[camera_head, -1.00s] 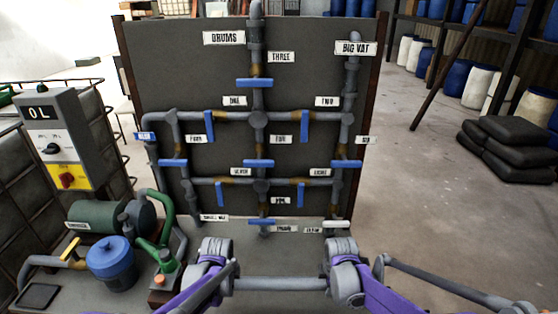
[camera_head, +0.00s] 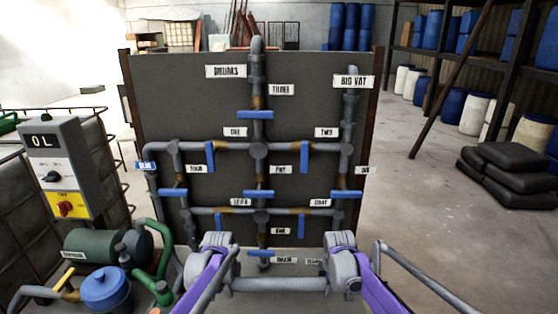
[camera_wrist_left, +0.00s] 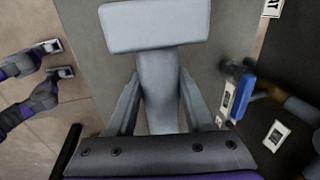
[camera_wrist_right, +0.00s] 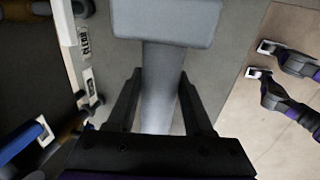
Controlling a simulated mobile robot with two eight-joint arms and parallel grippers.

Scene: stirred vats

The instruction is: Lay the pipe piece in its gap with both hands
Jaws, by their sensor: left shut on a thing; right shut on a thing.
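The pipe piece (camera_head: 280,284) is a plain grey bar, level across the bottom middle of the head view, in front of the board. My left gripper (camera_head: 215,258) is shut on its left end, and my right gripper (camera_head: 342,265) is shut on its right end. In the left wrist view the grey piece (camera_wrist_left: 157,85) runs between the fingers to a wide block-like end; the right wrist view shows the same form (camera_wrist_right: 163,80). The pipework (camera_head: 258,150) is fixed to the dark board (camera_head: 215,110). I cannot make out the gap; my grippers hide part of the lower pipework.
Several blue valve handles (camera_head: 255,115) stick out from the pipework. A control box (camera_head: 55,165), a green motor (camera_head: 105,246) and a blue-lidded pot (camera_head: 105,288) stand at the left. Black sacks (camera_head: 510,180) lie at the right.

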